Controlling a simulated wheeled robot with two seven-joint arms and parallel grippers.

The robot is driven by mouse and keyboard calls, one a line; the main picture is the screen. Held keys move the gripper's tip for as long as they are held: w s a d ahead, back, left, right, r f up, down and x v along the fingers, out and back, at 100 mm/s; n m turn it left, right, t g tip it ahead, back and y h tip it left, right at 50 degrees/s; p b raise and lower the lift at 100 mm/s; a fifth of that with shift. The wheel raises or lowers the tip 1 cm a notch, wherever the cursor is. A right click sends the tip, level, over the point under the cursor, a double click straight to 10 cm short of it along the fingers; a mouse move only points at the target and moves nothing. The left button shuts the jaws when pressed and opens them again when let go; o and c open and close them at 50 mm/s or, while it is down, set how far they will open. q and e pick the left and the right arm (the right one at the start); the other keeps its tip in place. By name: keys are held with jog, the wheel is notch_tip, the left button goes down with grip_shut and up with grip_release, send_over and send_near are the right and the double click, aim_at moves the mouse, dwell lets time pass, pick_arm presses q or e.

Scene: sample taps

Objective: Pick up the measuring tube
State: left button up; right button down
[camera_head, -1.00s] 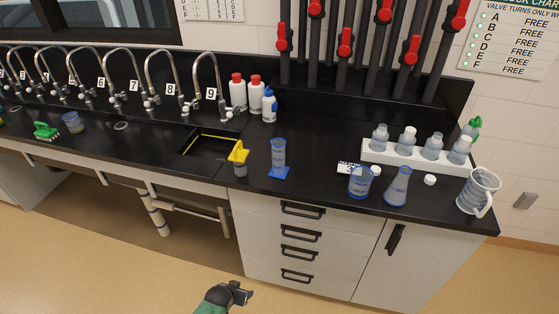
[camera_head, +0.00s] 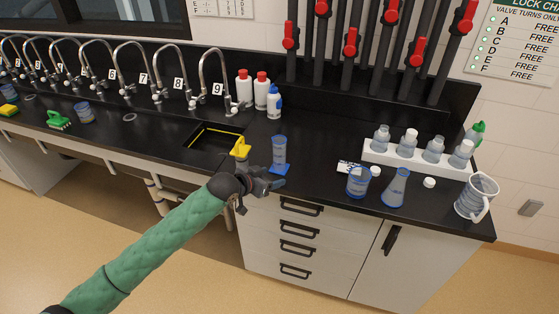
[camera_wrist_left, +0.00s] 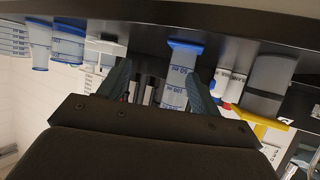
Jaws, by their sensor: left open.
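The measuring tube (camera_head: 279,152) is a clear blue cylinder with a blue foot, upright on the black counter near its front edge. My left gripper (camera_head: 272,182) is in front of it, low near the counter edge, and hides part of the foot. In the left wrist view the picture is upside down; the tube (camera_wrist_left: 178,80) shows between the two open fingers of my left gripper (camera_wrist_left: 160,82), apart from them as far as I can tell. My right gripper is not in view.
A yellow-topped container (camera_head: 241,149) stands just left of the tube beside the sink (camera_head: 212,138). A blue beaker (camera_head: 358,182), a flask (camera_head: 395,188) and a jug (camera_head: 477,196) stand to the right. White bottles (camera_head: 262,92) stand behind. Counter between tube and beaker is mostly clear.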

aim_at(275, 158)
pick_arm(q)
jog(key=w, duration=0.1)
jog(key=w+r, duration=0.1)
jog(key=w, duration=0.1)
jog(key=w+a+r, duration=0.1)
jog(key=shift+w+r, duration=0.15)
jog(key=shift+w+a+r, duration=0.15)
jog(key=shift+w+r, duration=0.05)
jog(key=shift+w, duration=0.4)
jog(key=shift+w+d+f+t+p, duration=0.15)
jog(key=shift+w+d+t+p, duration=0.15)
jog(key=shift+w+d+p, duration=0.2)
jog(key=shift+w+d+f, duration=0.25)
jog(key=shift+w, duration=0.05)
jog(key=p+x, duration=0.3)
jog(key=x, duration=0.1)
jog(key=shift+d, duration=0.1)
jog(key=shift+w+d+f+p, duration=0.25)
jog(key=shift+w+f+p, duration=0.05)
jog(key=shift+f, duration=0.1)
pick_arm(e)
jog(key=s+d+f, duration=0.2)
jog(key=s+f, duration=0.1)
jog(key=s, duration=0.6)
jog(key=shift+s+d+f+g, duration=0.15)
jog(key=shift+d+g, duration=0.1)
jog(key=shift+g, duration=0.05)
